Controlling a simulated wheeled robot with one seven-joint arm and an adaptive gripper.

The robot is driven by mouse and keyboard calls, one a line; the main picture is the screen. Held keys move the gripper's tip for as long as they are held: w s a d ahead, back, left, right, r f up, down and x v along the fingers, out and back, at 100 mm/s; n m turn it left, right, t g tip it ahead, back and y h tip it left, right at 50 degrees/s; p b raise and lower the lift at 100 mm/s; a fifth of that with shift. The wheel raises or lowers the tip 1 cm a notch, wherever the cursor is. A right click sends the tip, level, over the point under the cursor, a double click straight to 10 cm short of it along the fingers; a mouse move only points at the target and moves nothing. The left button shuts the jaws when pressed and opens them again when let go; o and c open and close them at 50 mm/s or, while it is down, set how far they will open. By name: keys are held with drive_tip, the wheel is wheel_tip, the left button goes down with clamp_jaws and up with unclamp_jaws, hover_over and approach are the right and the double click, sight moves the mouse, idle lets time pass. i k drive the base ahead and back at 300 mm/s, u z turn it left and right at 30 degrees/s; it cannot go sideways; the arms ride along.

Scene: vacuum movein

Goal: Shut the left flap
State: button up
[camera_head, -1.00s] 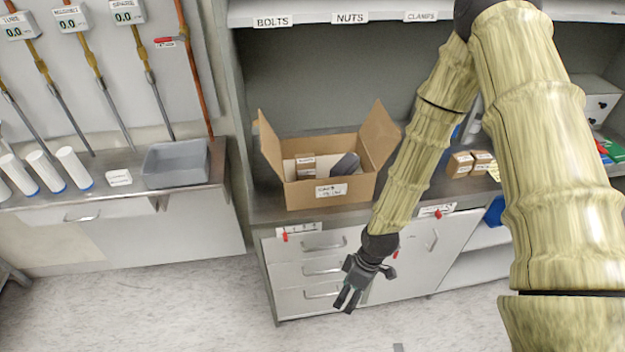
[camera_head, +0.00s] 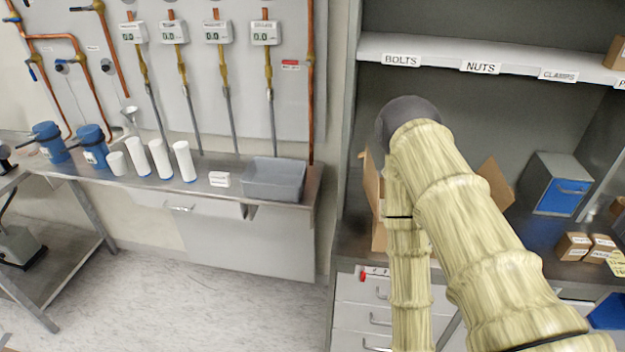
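The open cardboard box stands on the workbench, mostly hidden behind my arm. Its left flap (camera_head: 370,184) shows as a narrow strip standing up to the left of my arm. Its right flap (camera_head: 496,184) stands up and leans outward to the right of my arm. The box's front and its contents are hidden by my arm. My gripper is out of the picture, below the lower edge, so its state does not show.
A shelf (camera_head: 460,68) labelled bolts, nuts and clamps runs above the bench. A grey tray (camera_head: 273,180) sits on the left counter with white cylinders. A blue-fronted cabinet (camera_head: 562,186) and small boxes (camera_head: 573,246) stand right of the box.

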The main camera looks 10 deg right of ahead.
sight(370, 178)
drive_tip(key=u, duration=1.75)
drive_tip(key=i, duration=1.35)
drive_tip(key=z, duration=3.35)
drive_tip(key=i, duration=0.5)
